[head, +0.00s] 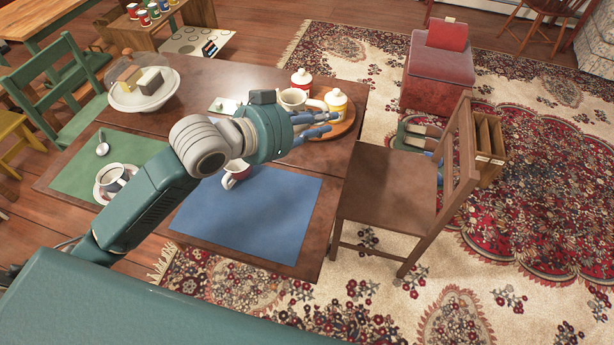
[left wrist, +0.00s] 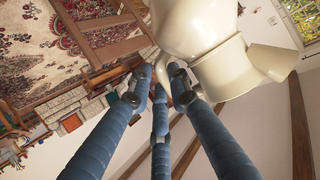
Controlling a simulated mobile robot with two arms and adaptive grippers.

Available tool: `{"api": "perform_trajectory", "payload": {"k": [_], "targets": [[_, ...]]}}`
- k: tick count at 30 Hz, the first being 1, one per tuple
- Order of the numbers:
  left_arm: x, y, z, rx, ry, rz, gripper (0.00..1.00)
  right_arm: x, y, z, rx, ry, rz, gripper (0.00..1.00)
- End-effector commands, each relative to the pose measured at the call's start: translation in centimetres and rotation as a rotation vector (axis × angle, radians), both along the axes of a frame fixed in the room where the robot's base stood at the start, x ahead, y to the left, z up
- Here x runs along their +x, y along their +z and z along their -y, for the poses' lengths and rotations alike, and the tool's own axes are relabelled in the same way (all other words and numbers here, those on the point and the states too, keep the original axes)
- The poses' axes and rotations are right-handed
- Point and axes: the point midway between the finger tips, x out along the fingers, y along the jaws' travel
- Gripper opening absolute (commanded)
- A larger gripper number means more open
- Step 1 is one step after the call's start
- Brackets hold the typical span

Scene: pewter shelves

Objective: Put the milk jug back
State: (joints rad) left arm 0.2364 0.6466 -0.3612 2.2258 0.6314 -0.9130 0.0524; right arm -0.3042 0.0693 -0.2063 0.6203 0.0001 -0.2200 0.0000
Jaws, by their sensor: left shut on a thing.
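A cream jug (head: 292,97) with a handle and spout is at the round wooden tray (head: 347,126) on the table's far right part. My left gripper (head: 318,126) reaches over the table to it. In the left wrist view the blue fingers (left wrist: 165,85) are closed at the handle of the cream jug (left wrist: 225,70). I cannot tell whether the jug touches the tray. My right gripper is not in view.
A cake stand (head: 143,95), cup and saucer (head: 114,180) and green placemat (head: 75,172) lie left. A wooden chair (head: 390,190) stands against the table's right side.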

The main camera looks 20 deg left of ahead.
Motion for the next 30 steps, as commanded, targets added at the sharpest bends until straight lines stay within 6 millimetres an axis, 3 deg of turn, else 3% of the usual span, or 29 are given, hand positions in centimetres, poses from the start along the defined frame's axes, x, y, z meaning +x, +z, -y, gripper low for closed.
{"api": "perform_trajectory", "payload": {"k": [3, 12, 20, 27, 30], "targets": [[-0.2, -3.7, 0.0, -0.001, 0.0, -0.01, 0.0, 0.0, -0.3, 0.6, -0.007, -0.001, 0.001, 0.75], [-0.1, -11.2, -0.1, -0.001, 0.001, -0.004, 0.0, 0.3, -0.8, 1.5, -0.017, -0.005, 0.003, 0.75], [-0.1, -13.9, 0.0, 0.0, -0.001, 0.001, 0.0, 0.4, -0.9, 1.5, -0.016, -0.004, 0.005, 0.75], [-0.1, -17.5, -0.1, 0.0, 0.0, -0.002, 0.0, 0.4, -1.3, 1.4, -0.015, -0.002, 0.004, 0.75], [-0.1, -18.0, 0.0, 0.0, -0.001, 0.001, 0.0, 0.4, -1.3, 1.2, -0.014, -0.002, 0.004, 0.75]]}}
